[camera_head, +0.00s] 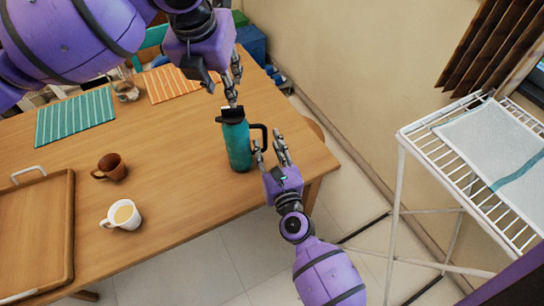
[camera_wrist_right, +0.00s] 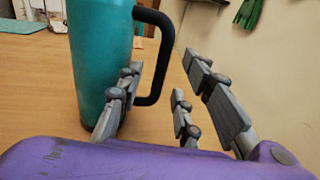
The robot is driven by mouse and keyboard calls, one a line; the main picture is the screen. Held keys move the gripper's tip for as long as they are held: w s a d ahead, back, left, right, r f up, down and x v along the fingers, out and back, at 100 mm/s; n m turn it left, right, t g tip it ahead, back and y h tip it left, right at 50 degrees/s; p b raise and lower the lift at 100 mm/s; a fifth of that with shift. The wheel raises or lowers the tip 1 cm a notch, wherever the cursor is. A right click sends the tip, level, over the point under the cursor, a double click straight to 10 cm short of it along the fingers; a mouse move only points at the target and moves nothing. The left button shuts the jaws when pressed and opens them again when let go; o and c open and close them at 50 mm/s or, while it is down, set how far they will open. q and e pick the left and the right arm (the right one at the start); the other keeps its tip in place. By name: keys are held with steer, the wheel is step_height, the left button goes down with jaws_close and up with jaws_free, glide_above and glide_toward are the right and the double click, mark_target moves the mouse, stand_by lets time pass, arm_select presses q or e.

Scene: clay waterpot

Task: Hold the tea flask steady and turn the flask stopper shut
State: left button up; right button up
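The teal tea flask (camera_head: 238,147) stands upright near the right end of the wooden table, with a black handle (camera_head: 260,130) on its right side. Its black flask stopper (camera_head: 231,114) is on top. My left gripper (camera_head: 232,97) comes down from above with its fingertips at the stopper; whether they grip it is unclear. My right gripper (camera_head: 269,144) is open beside the flask, on the handle side. In the right wrist view the flask (camera_wrist_right: 98,60) and handle (camera_wrist_right: 167,45) show beyond the spread fingers (camera_wrist_right: 160,75); the stopper is out of that view.
On the table (camera_head: 190,190) are a brown cup (camera_head: 110,167), a white mug (camera_head: 122,215), a wooden tray (camera_head: 35,240), a green striped placemat (camera_head: 75,117) and an orange one (camera_head: 172,84). A white drying rack (camera_head: 480,190) stands at right. Table around the flask is clear.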

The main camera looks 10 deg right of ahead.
steer(key=shift+w+a, duration=0.15)
steer(key=shift+w, duration=1.3)
steer(key=shift+c, duration=0.2)
jaws_close()
